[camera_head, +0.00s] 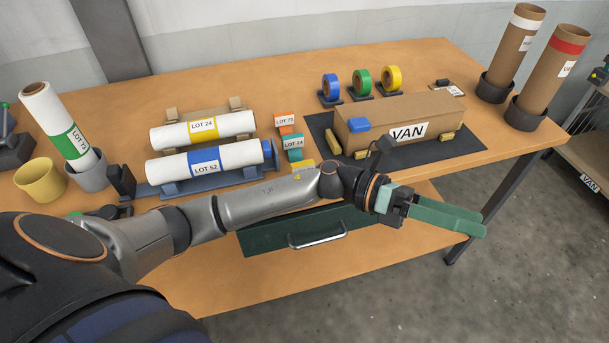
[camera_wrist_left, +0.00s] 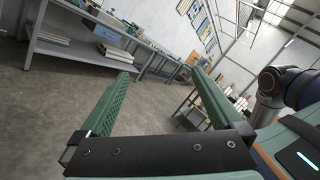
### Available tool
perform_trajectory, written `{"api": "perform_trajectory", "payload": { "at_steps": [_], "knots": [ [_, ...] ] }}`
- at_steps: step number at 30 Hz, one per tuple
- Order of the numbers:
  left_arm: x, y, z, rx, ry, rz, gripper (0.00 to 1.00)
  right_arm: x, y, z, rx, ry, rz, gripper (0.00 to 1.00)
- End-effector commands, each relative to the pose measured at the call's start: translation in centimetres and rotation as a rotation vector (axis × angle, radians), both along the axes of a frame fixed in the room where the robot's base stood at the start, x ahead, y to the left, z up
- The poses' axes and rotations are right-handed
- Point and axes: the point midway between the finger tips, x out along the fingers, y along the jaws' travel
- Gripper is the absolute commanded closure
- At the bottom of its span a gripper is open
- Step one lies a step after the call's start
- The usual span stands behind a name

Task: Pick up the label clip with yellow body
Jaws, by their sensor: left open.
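A label clip with a yellow body (camera_head: 302,166) lies near the front edge of the table, just behind my left forearm; its lower part looks partly hidden by the arm. It is the nearest of a short column, in front of a teal clip marked LOT 24 (camera_head: 293,147) and an orange clip marked LOT 73 (camera_head: 285,123). My left gripper (camera_head: 480,222) is open and empty, in front of the table and well to the right of the yellow clip, with its green fingers pointing right. The left wrist view shows the two fingers apart (camera_wrist_left: 160,76), with no clip between them.
A cardboard VAN box (camera_head: 375,124) stands on a dark mat (camera_head: 462,133) right of the clips. Tape rolls (camera_head: 361,82) stand behind. A green drawer (camera_head: 270,236) with a handle is below the tabletop.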

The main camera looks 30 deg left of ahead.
Motion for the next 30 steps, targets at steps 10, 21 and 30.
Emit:
{"api": "perform_trajectory", "payload": {
  "at_steps": [10,21,30],
  "knots": [
    [1.7,9.7,-5.9,0.746,-0.929,-0.516,0.00,0.2,0.1,-2.9,0.002,-0.004,0.003,1.00],
    [6.1,28.6,-2.1,1.381,-1.159,-0.971,0.00,0.3,0.2,-4.7,0.003,-0.004,0.003,1.00],
    [6.0,31.7,-2.8,1.464,-1.137,-1.046,0.00,0.3,0.3,-4.8,0.004,-0.005,0.004,1.00]
  ]
}}
